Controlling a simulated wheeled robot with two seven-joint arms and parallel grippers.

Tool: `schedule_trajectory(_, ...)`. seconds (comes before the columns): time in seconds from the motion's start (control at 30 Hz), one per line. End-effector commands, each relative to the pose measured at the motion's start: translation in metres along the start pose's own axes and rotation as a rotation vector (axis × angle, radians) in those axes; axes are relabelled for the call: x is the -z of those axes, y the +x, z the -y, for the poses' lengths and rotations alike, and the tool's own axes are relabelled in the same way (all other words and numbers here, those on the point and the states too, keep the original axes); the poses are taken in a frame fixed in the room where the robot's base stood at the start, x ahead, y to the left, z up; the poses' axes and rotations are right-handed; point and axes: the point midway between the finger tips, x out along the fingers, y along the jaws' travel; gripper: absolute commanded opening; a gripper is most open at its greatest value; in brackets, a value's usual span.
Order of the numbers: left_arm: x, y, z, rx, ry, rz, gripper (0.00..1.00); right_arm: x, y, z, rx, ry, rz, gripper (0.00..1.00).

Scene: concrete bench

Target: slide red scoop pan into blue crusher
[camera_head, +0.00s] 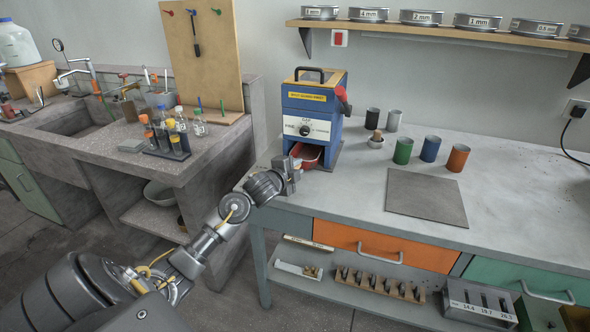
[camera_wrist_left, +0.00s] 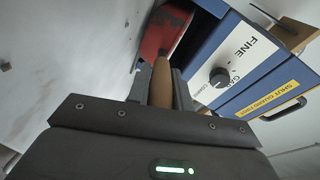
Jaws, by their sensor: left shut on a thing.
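The blue crusher (camera_head: 312,110) stands on the bench with a dial, a white label panel and a black top handle. The red scoop pan (camera_head: 307,154) lies at its lower opening, partly inside by the head view. My left gripper (camera_head: 293,170) is at the front of the opening. In the left wrist view the gripper (camera_wrist_left: 162,88) is shut on the pan's wooden handle (camera_wrist_left: 161,80), with the red pan (camera_wrist_left: 165,32) beyond it beside the blue crusher (camera_wrist_left: 235,65). How deep the pan sits is hard to tell. My right gripper is not in view.
A flat dark plate (camera_head: 426,197) lies in front. The bench's right side is mostly clear.

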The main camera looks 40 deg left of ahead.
Motion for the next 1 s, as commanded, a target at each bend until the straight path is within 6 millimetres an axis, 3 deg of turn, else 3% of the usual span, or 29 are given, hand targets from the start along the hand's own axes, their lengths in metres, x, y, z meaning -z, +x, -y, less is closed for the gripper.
schedule_trajectory(0.2, 0.0, 0.0, 0.001, 0.003, 0.0, -0.001, 0.0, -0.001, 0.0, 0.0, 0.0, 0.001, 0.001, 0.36)
schedule_trajectory(0.23, 0.0, 0.0, 0.001, 0.003, 0.0, -0.001, 0.24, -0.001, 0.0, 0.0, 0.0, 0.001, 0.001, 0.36)
schedule_trajectory(0.4, 0.0, 0.0, 0.001, 0.002, 0.0, 0.0, 0.46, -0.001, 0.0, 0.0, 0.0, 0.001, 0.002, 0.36)
schedule_trajectory(0.77, -0.001, -0.005, -0.001, -0.001, 0.001, 0.001, 0.47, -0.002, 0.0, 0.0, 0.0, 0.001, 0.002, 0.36)
schedule_trajectory(1.0, -0.001, -0.047, 0.0, 0.0, 0.003, 0.0, 0.47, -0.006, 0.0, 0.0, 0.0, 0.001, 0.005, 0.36)
